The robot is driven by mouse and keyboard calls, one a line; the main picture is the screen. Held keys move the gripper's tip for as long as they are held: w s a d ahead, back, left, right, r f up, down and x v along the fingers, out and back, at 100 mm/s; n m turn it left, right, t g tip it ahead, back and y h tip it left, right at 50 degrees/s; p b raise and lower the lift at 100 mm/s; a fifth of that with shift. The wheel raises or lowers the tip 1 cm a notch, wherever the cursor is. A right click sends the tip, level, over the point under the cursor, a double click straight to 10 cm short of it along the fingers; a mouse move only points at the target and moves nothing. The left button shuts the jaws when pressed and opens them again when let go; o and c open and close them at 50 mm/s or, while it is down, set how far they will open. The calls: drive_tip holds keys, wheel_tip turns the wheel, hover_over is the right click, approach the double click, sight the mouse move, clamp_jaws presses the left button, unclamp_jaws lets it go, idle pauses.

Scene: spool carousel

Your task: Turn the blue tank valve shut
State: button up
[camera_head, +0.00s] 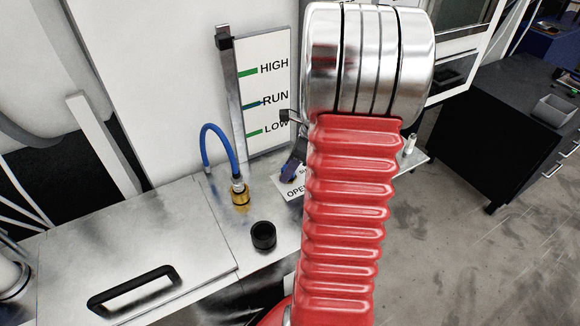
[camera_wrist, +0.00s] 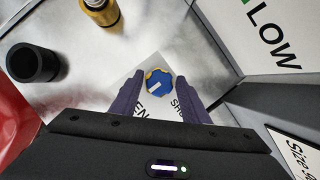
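The blue valve knob (camera_wrist: 159,84) shows in the wrist view, with a yellow rim and a white mark slanting toward lower left. It sits on a white label plate (camera_wrist: 150,66) with partly covered lettering, "EN" at left and "SHU" at right. My gripper (camera_wrist: 161,80) is open, with one purple finger on each side of the knob. A gap shows beside the fingertips; contact cannot be told. In the head view my gripper (camera_head: 292,166) is partly behind my red arm, over the label plate (camera_head: 292,187). The knob cannot be made out there.
A brass fitting (camera_head: 239,193) with a blue hose (camera_head: 209,132) and a black cap (camera_head: 263,236) stand left of the plate. A level gauge marked HIGH, RUN, LOW (camera_head: 266,85) rises behind. A black-handled lid (camera_head: 130,245) lies at left.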

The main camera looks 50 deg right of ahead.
drive_tip(key=c, duration=0.8)
drive_tip(key=shift+o, duration=0.2)
drive_tip(key=shift+n, duration=0.5)
drive_tip(key=n+y, duration=0.1)
drive_tip(key=n, duration=0.1)
drive_tip(key=shift+w+n+g, duration=0.1)
drive_tip(key=shift+n+g, duration=0.3)
drive_tip(key=n+g+y, duration=0.1)
drive_tip(key=n, duration=0.2)
drive_tip(key=shift+d+n, duration=0.1)
drive_tip(key=shift+n, duration=0.2)
drive_tip(key=n+g, duration=0.1)
drive_tip(key=n, duration=0.1)
drive_tip(key=n+g, duration=0.1)
drive_tip(key=n, duration=0.2)
drive_tip(key=shift+w+y, duration=0.15)
drive_tip(key=shift+y, duration=0.15)
drive_tip(key=n+g, duration=0.2)
drive_tip(key=n, duration=0.3)
drive_tip(key=shift+n, duration=0.3)
